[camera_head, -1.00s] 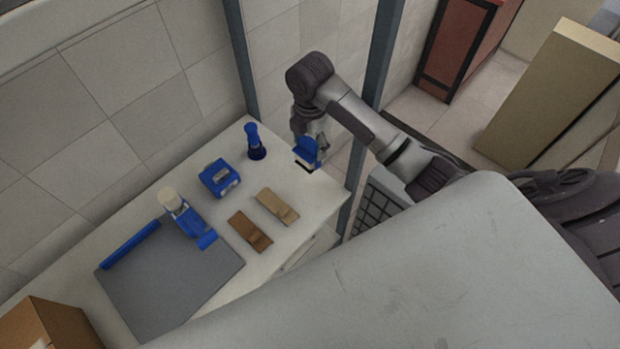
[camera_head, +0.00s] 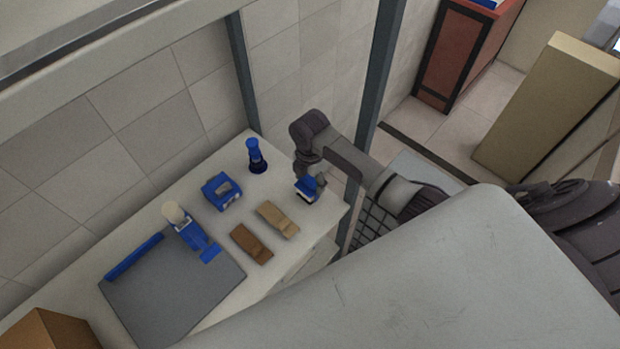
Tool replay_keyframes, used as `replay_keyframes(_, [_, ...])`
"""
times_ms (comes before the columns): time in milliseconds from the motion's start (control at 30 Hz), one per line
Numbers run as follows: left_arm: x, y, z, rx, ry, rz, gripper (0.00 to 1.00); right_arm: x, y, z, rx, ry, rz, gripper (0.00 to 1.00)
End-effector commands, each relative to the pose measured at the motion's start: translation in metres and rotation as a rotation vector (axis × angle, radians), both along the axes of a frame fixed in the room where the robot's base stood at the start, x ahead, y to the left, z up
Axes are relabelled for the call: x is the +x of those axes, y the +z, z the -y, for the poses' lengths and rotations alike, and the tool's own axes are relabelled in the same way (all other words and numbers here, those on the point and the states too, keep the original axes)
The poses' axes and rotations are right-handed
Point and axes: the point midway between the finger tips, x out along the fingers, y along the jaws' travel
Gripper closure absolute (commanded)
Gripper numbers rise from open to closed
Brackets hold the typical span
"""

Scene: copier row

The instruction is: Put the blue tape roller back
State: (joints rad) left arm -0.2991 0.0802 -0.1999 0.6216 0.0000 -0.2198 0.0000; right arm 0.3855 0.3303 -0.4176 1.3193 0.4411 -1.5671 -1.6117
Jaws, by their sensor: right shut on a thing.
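My right gripper (camera_head: 309,181) is shut on a small blue thing, which I take to be the blue tape roller (camera_head: 306,189). It is blue on top with a pale and dark underside. The gripper's fingers are small and partly hidden. It holds the roller at the right end of the white worktop (camera_head: 293,170), near its edge. I cannot tell whether the roller touches the top. My left gripper is not in view.
On the worktop stand a blue stamp-like item (camera_head: 256,156), a blue box-like device (camera_head: 222,192), two brown blocks (camera_head: 251,244) (camera_head: 278,220), and a blue tool with a cream knob (camera_head: 192,232) at a grey mat (camera_head: 170,298). A blue bar (camera_head: 134,257) lies along the mat. A post (camera_head: 375,85) stands behind.

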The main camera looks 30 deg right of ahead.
Motion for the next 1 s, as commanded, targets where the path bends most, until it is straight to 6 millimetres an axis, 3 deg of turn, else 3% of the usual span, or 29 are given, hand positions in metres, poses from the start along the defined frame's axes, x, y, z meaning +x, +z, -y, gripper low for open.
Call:
replay_keyframes(133, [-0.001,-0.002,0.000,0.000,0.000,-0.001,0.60,0.000,-0.004,0.000,0.000,0.000,0.000,0.62])
replay_keyframes(167, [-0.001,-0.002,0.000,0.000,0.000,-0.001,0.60,0.000,-0.005,0.000,0.000,0.000,0.000,0.32])
replay_keyframes(300, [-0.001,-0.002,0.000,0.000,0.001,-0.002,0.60,0.000,-0.004,0.000,0.000,0.000,0.000,0.09])
replay_keyframes(733, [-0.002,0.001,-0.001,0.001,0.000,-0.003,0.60,0.000,-0.001,0.000,0.002,-0.002,0.000,0.09])
replay_keyframes(867, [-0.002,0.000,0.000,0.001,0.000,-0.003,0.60,0.001,0.018,0.001,-0.001,0.000,0.003,0.09])
replay_keyframes(1000, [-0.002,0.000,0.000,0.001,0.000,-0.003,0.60,0.001,0.051,0.001,-0.001,0.001,0.006,0.09])
